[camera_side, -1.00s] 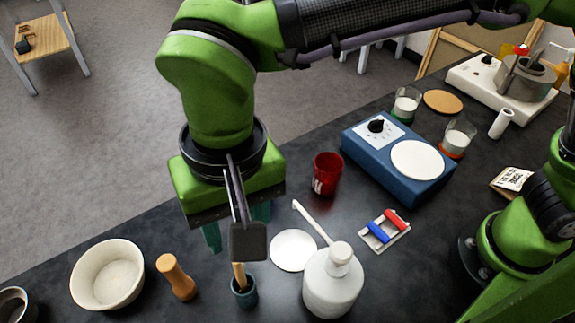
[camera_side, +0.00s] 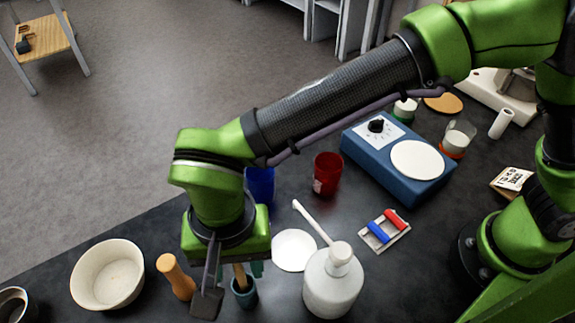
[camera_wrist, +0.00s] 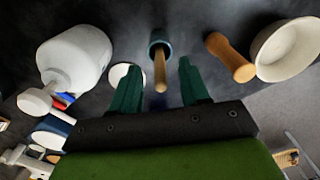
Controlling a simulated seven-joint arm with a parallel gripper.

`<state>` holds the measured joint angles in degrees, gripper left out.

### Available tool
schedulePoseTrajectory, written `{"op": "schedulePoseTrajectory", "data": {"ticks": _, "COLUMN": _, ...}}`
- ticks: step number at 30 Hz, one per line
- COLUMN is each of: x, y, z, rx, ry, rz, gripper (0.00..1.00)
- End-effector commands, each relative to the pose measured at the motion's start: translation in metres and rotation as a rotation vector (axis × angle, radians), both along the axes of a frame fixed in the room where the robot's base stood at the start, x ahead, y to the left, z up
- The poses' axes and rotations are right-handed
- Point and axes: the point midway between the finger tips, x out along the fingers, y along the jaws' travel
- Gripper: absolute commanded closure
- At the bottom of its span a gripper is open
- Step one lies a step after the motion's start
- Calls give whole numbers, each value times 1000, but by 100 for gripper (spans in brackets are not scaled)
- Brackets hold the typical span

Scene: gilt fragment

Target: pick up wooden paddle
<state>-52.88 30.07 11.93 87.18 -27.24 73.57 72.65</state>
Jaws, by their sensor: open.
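The wooden paddle shows as a light wooden handle (camera_side: 240,276) standing in a small blue-grey pot (camera_side: 244,297); its lower end is hidden inside. The wrist view shows the handle (camera_wrist: 159,74) rising from the pot (camera_wrist: 158,46) toward the camera. My gripper (camera_wrist: 159,66) is open, with one green finger on each side of the handle and a gap to both. In the side view, my gripper (camera_side: 243,270) is low over the pot, and its body hides the handle's top and most of the fingers.
A wooden pepper-mill shape (camera_side: 176,277) and a cream bowl (camera_side: 107,274) stand left of the pot. A white bottle (camera_side: 331,284) and a white disc (camera_side: 293,250) are close on the right. A blue cup (camera_side: 261,184) and red cup (camera_side: 327,173) stand behind.

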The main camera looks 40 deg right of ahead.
Motion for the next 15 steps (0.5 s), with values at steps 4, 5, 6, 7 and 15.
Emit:
{"op": "schedulePoseTrajectory", "data": {"ticks": 4, "x": 2, "y": -2, "z": -16, "rx": -3, "ry": 3, "rz": 0, "gripper": 54}}
{"op": "schedulePoseTrajectory", "data": {"ticks": 5, "x": 3, "y": -3, "z": -20, "rx": -4, "ry": 3, "rz": -1, "gripper": 54}}
{"op": "schedulePoseTrajectory", "data": {"ticks": 6, "x": 4, "y": -4, "z": -27, "rx": -4, "ry": 3, "rz": -2, "gripper": 54}}
{"op": "schedulePoseTrajectory", "data": {"ticks": 7, "x": 5, "y": -4, "z": -32, "rx": -4, "ry": 5, "rz": -2, "gripper": 54}}
{"op": "schedulePoseTrajectory", "data": {"ticks": 15, "x": 5, "y": -3, "z": -53, "rx": 0, "ry": 1, "rz": 0, "gripper": 54}}
